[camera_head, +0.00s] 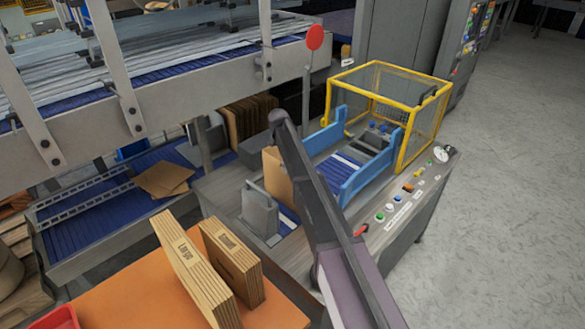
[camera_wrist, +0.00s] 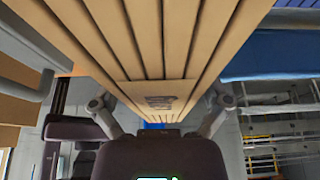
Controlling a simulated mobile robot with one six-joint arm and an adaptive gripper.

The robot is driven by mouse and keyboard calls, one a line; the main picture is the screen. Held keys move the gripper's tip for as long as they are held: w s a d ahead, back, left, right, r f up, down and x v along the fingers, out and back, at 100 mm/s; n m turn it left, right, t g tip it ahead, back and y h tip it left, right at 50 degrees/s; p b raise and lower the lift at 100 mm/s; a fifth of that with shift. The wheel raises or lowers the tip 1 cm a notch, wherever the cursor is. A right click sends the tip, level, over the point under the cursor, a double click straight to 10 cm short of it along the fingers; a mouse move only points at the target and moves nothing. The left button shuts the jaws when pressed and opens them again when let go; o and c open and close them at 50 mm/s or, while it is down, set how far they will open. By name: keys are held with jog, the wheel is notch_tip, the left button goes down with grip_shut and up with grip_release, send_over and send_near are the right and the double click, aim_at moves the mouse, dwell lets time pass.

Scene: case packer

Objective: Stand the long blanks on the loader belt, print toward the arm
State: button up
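A tan stack of blanks (camera_head: 276,176) stands upright on the blue loader belt (camera_head: 340,172), partly hidden behind my arm. In the wrist view, several blanks (camera_wrist: 155,35) run close above my gripper (camera_wrist: 160,108), with a small printed panel at their near end. My gripper's fingers are spread on either side of this stack; whether they touch it is unclear. The head view does not show the fingertips. Two more stacks stand on the orange table: one printed "Large" (camera_head: 192,268) and a shorter one (camera_head: 232,262) beside it, whose print looks like "Small".
A grey metal plate (camera_head: 259,212) stands beside the belt stack. Blue side guides (camera_head: 368,175) and a yellow-framed cage (camera_head: 398,92) are at the belt's far end. A panel of buttons (camera_head: 405,200) lies along the right edge. Open floor (camera_head: 510,200) is to the right.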

dwell(0.4)
jog(key=p+v, duration=1.1)
jog(key=v, duration=0.1)
jog(key=shift+r, duration=0.1)
dwell(0.5)
dwell(0.7)
jog(key=s+d+n+t+y, duration=0.1)
jog(key=s+d+n, duration=0.6)
jog(key=s, duration=0.5)
jog(key=s+d+f+n+t+y, duration=0.1)
jog(key=s+d+n, duration=0.6)
jog(key=s+n, duration=0.4)
jog(key=s+d+n+t+y, duration=0.1)
jog(key=s+d+n, duration=0.6)
jog(key=s, duration=0.6)
jog(key=shift+s+f+n, duration=0.2)
jog(key=shift+s+n, duration=0.15)
jog(key=shift+n, duration=0.65)
